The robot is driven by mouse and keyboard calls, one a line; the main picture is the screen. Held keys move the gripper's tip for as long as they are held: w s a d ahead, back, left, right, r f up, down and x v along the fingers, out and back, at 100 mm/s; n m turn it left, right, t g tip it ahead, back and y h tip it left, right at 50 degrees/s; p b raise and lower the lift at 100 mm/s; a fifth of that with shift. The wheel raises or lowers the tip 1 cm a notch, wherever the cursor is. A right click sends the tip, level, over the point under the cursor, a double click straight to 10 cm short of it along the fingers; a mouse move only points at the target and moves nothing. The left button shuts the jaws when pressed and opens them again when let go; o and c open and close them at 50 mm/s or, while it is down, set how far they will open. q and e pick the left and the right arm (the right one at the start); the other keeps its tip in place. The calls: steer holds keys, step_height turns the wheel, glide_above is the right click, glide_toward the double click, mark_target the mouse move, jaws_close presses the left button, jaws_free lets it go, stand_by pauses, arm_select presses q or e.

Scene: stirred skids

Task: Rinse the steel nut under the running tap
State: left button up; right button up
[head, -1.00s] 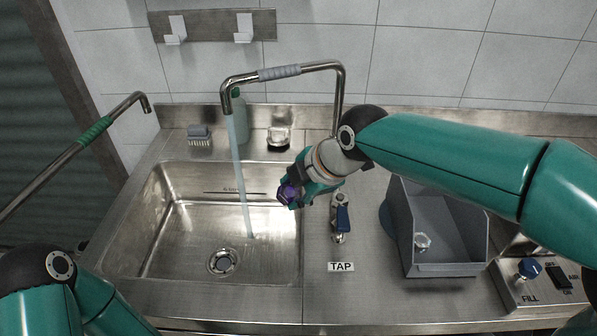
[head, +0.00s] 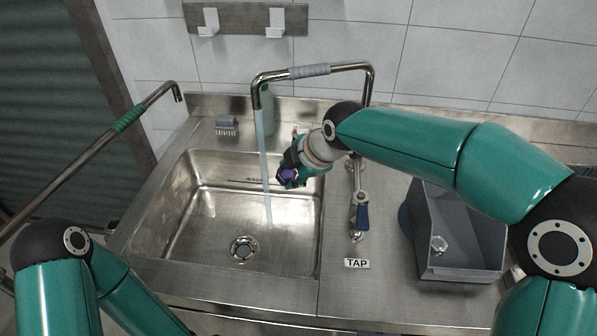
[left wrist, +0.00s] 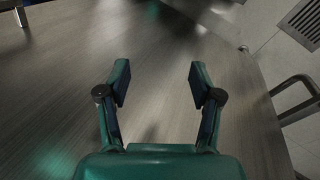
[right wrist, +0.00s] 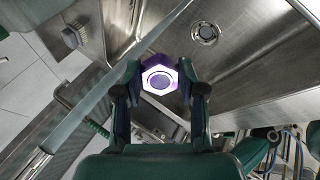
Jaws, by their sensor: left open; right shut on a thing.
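My right gripper (head: 290,176) is shut on a hexagonal nut (right wrist: 159,76). The nut has purple on its sides and a bright face in the right wrist view; in the head view it is a small purple shape. It is held over the right part of the sink (head: 200,240), just right of the water stream (head: 264,160) and apart from it. The stream runs from the spout of the tap (head: 345,67) down into the sink. My left gripper (left wrist: 160,85) is open and empty over a surface in the left wrist view; it is outside the head view.
The tap's blue lever (head: 362,217) stands right of the sink by the TAP label (head: 357,263). A grey bin (head: 465,262) holds another steel nut (head: 439,243). A brush (head: 227,125) and a green bottle (head: 268,115) stand behind the sink. A second pipe (head: 95,150) is at the left.

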steer(key=w+a+f+p, duration=0.2)
steer(key=w+a+p, duration=0.2)
steer(key=w+a, duration=0.1)
steer(key=shift+w, duration=0.85)
steer(key=shift+w+d, duration=0.15)
steer(key=shift+d, duration=0.05)
stand_by(0.4)
steer(key=shift+a, duration=0.1)
steer(key=shift+s+a, duration=0.35)
stand_by(0.3)
steer(key=shift+d, duration=0.1)
stand_by(0.4)
steer(key=shift+w+d, duration=0.35)
